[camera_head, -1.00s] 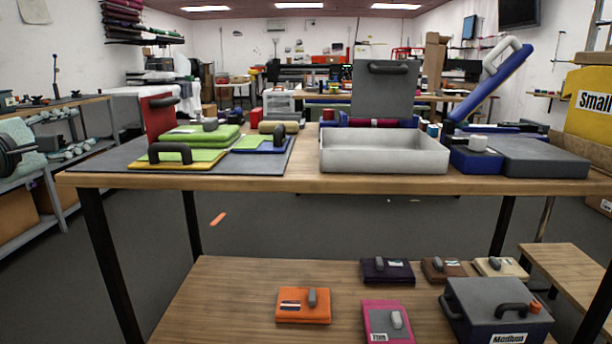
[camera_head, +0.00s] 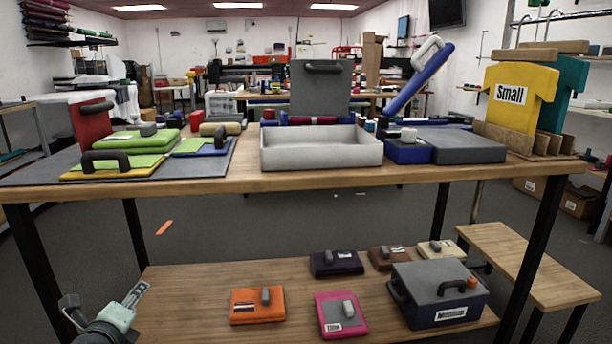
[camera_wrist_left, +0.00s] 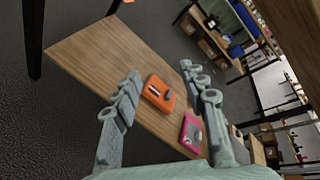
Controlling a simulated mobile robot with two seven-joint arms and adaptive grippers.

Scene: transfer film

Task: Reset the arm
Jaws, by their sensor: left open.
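My left gripper (camera_head: 130,304) is at the lower left of the head view, beside the left end of the low wooden shelf (camera_head: 190,275). In the left wrist view its two fingers (camera_wrist_left: 160,88) are spread wide with nothing between them held. Beyond the fingers, an orange block with a grey handle (camera_head: 257,305) and a pink block (camera_head: 341,315) lie on the shelf. They also show in the wrist view as the orange block (camera_wrist_left: 157,93) and the pink block (camera_wrist_left: 190,134), apart from the fingers. My right gripper is in neither view.
The tabletop (camera_head: 300,180) above holds a grey open tray (camera_head: 320,160), green pads (camera_head: 135,142) and a heat press (camera_head: 470,147). A dark "Medium" box (camera_head: 438,295) stands at the shelf's right. A table leg (camera_head: 40,270) stands close to my left gripper.

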